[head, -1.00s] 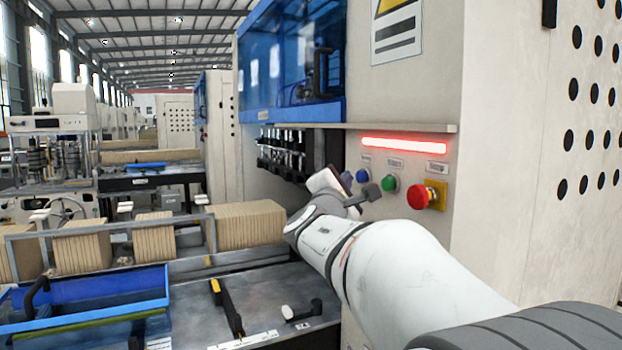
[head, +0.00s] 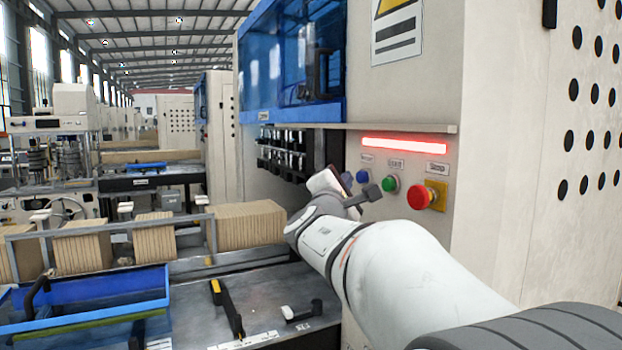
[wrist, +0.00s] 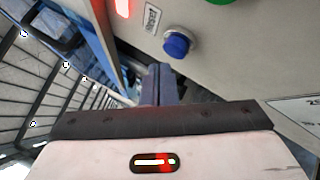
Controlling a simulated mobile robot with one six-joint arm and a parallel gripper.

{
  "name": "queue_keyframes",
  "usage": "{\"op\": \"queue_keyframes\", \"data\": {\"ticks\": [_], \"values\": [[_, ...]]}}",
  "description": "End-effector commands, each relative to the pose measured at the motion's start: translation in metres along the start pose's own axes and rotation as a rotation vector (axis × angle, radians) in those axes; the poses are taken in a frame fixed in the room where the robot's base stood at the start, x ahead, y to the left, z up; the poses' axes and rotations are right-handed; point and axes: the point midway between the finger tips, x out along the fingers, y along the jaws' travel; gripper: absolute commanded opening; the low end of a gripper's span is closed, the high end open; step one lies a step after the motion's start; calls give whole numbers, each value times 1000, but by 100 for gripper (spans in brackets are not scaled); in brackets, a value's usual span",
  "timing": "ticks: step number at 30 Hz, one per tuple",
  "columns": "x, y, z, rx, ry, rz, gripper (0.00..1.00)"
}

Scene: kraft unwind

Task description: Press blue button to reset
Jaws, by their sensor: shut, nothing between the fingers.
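The blue button (head: 362,176) is the leftmost on the machine's pale panel, left of a green button (head: 391,185). In the wrist view the blue button (wrist: 177,45) has a metal collar and stands just beyond and slightly right of the fingertips. My gripper (wrist: 158,68) is shut and empty, with its fingers pointing toward the panel. A small gap shows between the tips and the button; I see no contact. In the head view my gripper (head: 347,179) is partly hidden by my wrist, close to the panel left of the button.
A red stop knob (head: 420,196) on a yellow plate sits right of the green button. A red light bar (head: 404,145) glows above, under a ledge (head: 380,127). Below left are a metal worktable (head: 275,295), a blue tray (head: 150,277) and stacked brown board (head: 250,224).

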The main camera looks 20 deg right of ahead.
Motion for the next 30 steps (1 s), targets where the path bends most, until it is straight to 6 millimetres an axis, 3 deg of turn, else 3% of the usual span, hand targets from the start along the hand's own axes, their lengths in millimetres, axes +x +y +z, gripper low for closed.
{"op": "queue_keyframes", "data": {"ticks": [30], "values": [[6, -4, 4, 0, 0, 0, 0]]}}
